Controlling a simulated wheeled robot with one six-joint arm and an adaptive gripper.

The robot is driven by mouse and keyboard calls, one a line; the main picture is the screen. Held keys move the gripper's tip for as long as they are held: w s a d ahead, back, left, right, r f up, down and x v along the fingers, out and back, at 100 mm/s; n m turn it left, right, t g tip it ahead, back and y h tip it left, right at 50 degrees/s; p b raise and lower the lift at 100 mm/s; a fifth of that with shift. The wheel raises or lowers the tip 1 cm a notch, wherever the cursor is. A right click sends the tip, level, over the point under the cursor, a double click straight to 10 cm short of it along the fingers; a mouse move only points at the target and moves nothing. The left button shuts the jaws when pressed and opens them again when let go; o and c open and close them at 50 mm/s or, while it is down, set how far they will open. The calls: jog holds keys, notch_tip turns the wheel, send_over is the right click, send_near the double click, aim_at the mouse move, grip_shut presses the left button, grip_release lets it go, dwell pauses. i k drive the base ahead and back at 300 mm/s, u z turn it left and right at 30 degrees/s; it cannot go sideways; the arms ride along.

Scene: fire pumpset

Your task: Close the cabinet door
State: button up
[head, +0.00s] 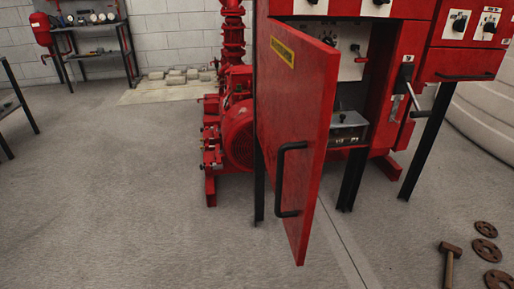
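The red cabinet door (290,125) stands wide open and swings out toward me, with its free edge at the front. It has a black bar handle (284,180) near its lower free edge and a yellow label (282,52) near the top. The red cabinet (400,60) stands behind it on black legs. Its open compartment shows a grey box (348,125) and a pale panel with a knob and a red lever. My gripper is not in view.
A red pump (236,125) stands behind the door to the left. A hammer (449,258) and several rusty flanges (485,250) lie on the floor at the lower right. A shelf (98,50) stands at the back left. The floor left of the door is clear.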

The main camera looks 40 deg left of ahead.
aim_at(302, 71)
jog(key=u, duration=1.5)
